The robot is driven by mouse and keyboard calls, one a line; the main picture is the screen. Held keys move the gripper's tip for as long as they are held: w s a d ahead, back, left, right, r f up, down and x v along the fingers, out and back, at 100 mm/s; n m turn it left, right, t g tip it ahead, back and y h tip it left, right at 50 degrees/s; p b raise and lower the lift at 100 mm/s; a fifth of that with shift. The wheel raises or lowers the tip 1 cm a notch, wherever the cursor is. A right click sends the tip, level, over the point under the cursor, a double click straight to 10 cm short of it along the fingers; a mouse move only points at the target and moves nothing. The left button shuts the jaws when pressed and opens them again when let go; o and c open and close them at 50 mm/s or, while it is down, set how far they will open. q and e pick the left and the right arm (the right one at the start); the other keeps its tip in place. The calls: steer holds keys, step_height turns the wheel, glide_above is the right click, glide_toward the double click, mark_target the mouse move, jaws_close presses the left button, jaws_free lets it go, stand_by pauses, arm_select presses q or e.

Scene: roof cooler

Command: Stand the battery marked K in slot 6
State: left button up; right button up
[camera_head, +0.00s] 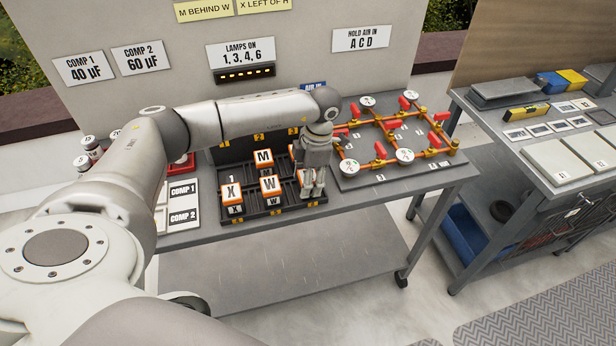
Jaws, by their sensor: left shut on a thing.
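The battery rack (262,205) is a dark tray with numbered slots on the table. White and orange batteries marked X (231,192), W (270,187) and M (263,158) stand in it, M behind W. My left gripper (313,192) points down over the front right part of the rack, right of W. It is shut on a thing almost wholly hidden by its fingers. Orange and white bits show at its left edge; no letter can be read there, so I cannot tell if this is K or whether it touches the slot floor. My right gripper is out of view.
A pipe board (400,175) with red-handled valves and gauges lies close to the right of the gripper. COMP cards (183,190) and small cans (90,146) are on the left. A panel with signs and a lamp strip (244,74) stands behind. A second bench (540,150) is at right.

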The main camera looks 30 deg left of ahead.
arm_select(q)
steer(key=shift+f, duration=0.1)
steer(key=o, duration=1.2)
steer(key=shift+o, duration=0.2)
